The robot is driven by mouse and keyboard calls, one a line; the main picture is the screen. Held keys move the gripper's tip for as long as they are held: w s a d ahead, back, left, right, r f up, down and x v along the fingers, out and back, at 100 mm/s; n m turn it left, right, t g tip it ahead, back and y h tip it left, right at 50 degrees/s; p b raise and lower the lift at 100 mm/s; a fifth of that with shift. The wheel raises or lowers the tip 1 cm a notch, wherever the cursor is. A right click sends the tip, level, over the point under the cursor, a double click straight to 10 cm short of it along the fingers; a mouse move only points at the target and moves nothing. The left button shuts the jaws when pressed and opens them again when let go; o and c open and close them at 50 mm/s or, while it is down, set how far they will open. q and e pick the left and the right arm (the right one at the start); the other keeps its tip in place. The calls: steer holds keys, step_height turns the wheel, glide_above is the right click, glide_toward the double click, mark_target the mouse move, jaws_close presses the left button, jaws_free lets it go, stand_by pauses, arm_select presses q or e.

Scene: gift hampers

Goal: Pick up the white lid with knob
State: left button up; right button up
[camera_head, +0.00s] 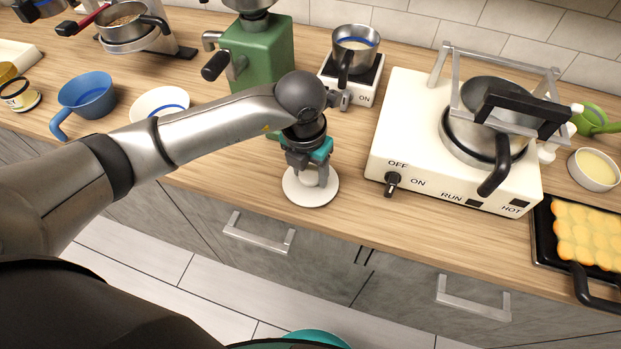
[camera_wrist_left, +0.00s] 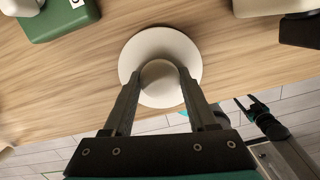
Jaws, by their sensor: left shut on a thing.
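The white lid with knob (camera_head: 312,196) is a round white disc near the counter's front edge, below the green machine. It also shows in the left wrist view (camera_wrist_left: 160,38), where its lower rim overlaps the counter edge. My left gripper (camera_head: 309,176) points down over it and is shut on its round knob, with one finger on each side in the left wrist view (camera_wrist_left: 162,76). I cannot tell whether the lid touches the counter. My right gripper (camera_wrist_left: 252,106) shows small in the left wrist view, over the floor, its fingers apart and empty.
The green machine (camera_head: 262,50) stands behind the lid. A white stove (camera_head: 400,135) with a pot in a metal frame is to the right. A white bowl (camera_head: 158,102) and a blue cup (camera_head: 88,97) are left. A tray of yellow pieces (camera_head: 543,235) lies far right.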

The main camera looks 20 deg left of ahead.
arm_select(q)
jaws_close()
steer(key=shift+r, duration=0.15)
step_height(320, 180, up, 20)
steer(key=p, duration=0.1)
steer(key=m+g+h+b, duration=0.1)
steer(key=m+g+b, duration=0.15)
steer(key=m, duration=1.45)
glide_above(296, 190)
step_height(296, 190, down, 5)
steer(key=s+f+m+b, duration=0.1)
steer(key=m, duration=0.4)
steer(key=s+a+f+m+y+b, duration=0.1)
steer(key=m, duration=0.5)
steer(key=a+f+m+b, duration=0.1)
steer(key=f+m, duration=0.1)
steer(key=m, duration=0.3)
steer(key=shift+s+f, duration=0.1)
steer(key=shift+s, duration=0.3)
